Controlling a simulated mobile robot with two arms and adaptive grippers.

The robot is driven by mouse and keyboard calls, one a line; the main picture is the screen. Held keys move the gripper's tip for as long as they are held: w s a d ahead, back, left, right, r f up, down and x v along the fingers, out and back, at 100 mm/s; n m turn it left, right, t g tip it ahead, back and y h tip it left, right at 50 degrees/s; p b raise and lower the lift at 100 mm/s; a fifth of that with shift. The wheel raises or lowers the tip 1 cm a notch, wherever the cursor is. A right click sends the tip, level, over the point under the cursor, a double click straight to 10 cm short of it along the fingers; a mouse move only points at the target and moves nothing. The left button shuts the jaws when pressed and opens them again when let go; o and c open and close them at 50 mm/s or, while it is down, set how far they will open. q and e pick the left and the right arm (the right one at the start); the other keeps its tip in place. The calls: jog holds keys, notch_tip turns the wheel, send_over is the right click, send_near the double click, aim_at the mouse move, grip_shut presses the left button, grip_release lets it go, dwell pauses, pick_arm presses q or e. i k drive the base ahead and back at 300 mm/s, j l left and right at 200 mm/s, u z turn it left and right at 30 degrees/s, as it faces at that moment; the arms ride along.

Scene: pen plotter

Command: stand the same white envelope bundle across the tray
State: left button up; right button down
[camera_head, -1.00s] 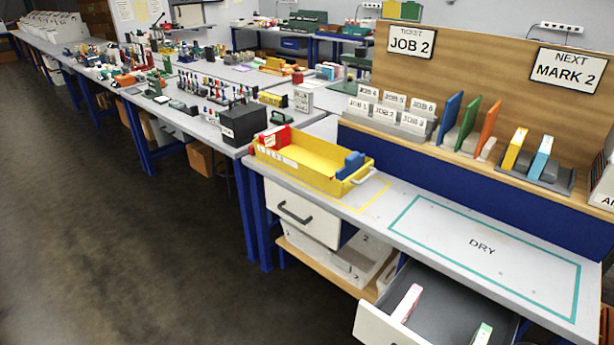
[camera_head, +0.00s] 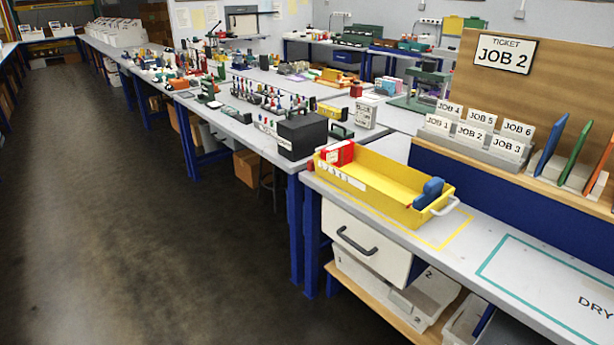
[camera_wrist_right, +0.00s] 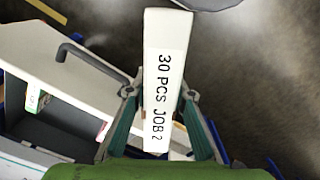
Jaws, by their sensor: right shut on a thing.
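The white envelope bundle (camera_wrist_right: 168,45) fills the middle of the right wrist view, its long face marked "30 PCS JOB 2". My right gripper (camera_wrist_right: 159,94) is shut on it, one teal finger on each side. The bundle is over the floor, beside an open drawer. The yellow tray (camera_head: 372,197) sits on the near bench in the head view. A red and white block (camera_head: 337,154) stands at its left end and a blue piece (camera_head: 428,192) at its right end. Neither gripper shows in the head view, and my left gripper is not seen.
The open drawer (camera_wrist_right: 55,128) with a dark handle shows at left in the right wrist view, with small items inside. A black box (camera_head: 302,136) stands on the bench beyond. The "JOB" card rack (camera_head: 472,142) is behind.

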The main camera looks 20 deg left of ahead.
aim_at(377, 180)
jog(key=i+j+u, duration=0.2)
jog(key=u, duration=0.15)
jog(key=i+j+u, duration=0.15)
jog(key=u, duration=0.25)
jog(key=i+u, duration=0.35)
jog(key=i+j+z, duration=0.2)
jog(key=i, duration=0.15)
jog(key=i+j+z, duration=0.2)
jog(key=i, duration=0.15)
jog(key=l, duration=0.05)
